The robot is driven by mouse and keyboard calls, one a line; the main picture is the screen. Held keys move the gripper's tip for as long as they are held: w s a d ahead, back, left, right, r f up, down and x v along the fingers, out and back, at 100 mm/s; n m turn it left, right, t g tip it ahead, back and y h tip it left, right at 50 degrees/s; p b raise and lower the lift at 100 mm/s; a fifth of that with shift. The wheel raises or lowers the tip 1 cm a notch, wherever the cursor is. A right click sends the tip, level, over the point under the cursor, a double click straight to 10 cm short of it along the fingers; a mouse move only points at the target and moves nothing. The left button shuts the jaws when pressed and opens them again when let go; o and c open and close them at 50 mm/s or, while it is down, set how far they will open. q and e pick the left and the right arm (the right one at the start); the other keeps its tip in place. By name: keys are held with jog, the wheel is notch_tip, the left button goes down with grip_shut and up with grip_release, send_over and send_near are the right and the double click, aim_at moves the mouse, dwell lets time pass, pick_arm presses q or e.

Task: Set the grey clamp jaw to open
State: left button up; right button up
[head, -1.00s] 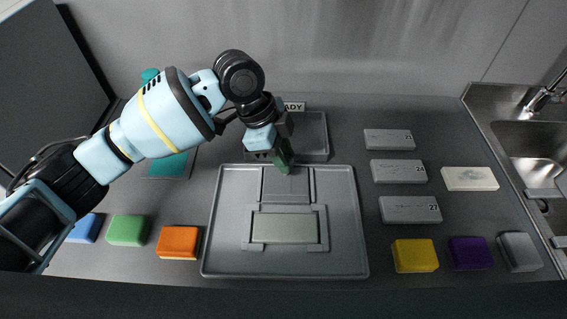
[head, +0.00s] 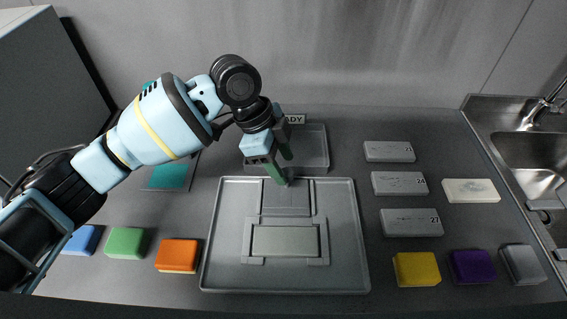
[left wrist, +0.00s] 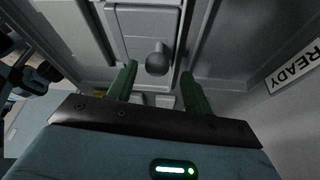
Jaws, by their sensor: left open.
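The grey clamp jaw (head: 287,197) is a flat sliding piece at the back of a fixture in a grey tray (head: 213,250). It adjoins a framed pale plate (head: 285,240). A small round knob (left wrist: 158,60) shows in the left wrist view, beside the jaw's flat panel (left wrist: 145,20). My left gripper (head: 281,167) is open over the back edge of the tray. In the left wrist view its two green fingers (left wrist: 159,74) are apart, with the knob between their tips; I cannot tell whether they touch it. My right gripper is not in view.
Behind the tray is a shallow grey bin (head: 312,150) with a READY label (left wrist: 296,76). Grey numbered blocks (head: 411,223) and a white one (head: 471,191) lie right. Orange (head: 177,256), green, blue, yellow (head: 417,269) and purple blocks line the front. A sink (head: 535,155) is far right.

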pick_arm(q)
jog(key=v, duration=0.6)
jog(key=shift+r, duration=0.25)
jog(key=shift+a, duration=0.15)
